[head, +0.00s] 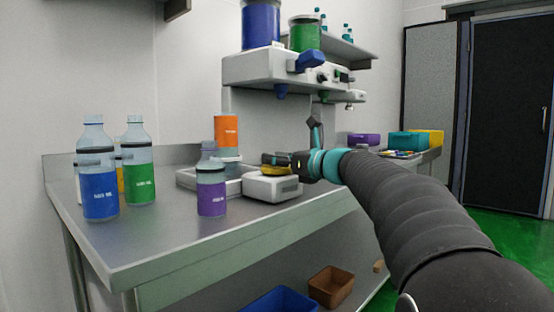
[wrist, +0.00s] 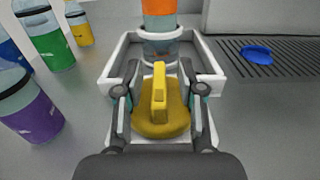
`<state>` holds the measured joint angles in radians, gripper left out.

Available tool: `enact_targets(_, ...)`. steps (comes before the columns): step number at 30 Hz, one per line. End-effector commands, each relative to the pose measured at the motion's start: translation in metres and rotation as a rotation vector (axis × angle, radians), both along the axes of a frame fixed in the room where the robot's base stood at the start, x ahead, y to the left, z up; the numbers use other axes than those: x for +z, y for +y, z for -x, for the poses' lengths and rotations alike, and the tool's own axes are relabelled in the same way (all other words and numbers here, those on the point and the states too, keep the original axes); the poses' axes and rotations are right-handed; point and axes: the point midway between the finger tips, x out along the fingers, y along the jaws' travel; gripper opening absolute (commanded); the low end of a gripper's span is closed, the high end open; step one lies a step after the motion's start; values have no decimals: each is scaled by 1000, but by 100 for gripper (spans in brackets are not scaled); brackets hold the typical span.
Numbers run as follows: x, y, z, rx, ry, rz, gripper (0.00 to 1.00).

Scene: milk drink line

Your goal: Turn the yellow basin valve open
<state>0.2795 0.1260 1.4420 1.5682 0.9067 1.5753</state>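The yellow basin valve (wrist: 158,117) is a round knob with a raised bar handle, on top of a white box (head: 271,188). It also shows in the head view (head: 278,171), partly hidden by my gripper. In the wrist view the bar points away from me, roughly along the picture's vertical. My gripper (wrist: 160,85) is over the valve with its fingers spread, one on each side of the bar. Gaps show between the fingers and the bar. In the head view my gripper (head: 272,160) is low, just above the white box.
An orange-labelled bottle (wrist: 159,12) stands at the white basin (wrist: 111,67) behind the valve. A purple-labelled bottle (head: 211,198) is close by on the left. Blue (head: 99,194) and green (head: 139,188) bottles stand farther left. A blue disc (wrist: 257,55) lies on the grate (wrist: 291,73).

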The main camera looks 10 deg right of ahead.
Motion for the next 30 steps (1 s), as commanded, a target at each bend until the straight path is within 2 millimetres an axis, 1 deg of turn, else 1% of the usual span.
enact_targets(8,0,1,-1,0,0,0,39)
enact_targets(11,0,1,-1,1,0,0,16)
enact_targets(12,0,1,-1,1,-1,1,6)
enact_targets(13,0,1,-1,1,-1,1,0)
enact_targets(23,1,0,-1,13,0,0,0)
enact_targets(30,5,0,-2,106,2,-1,0)
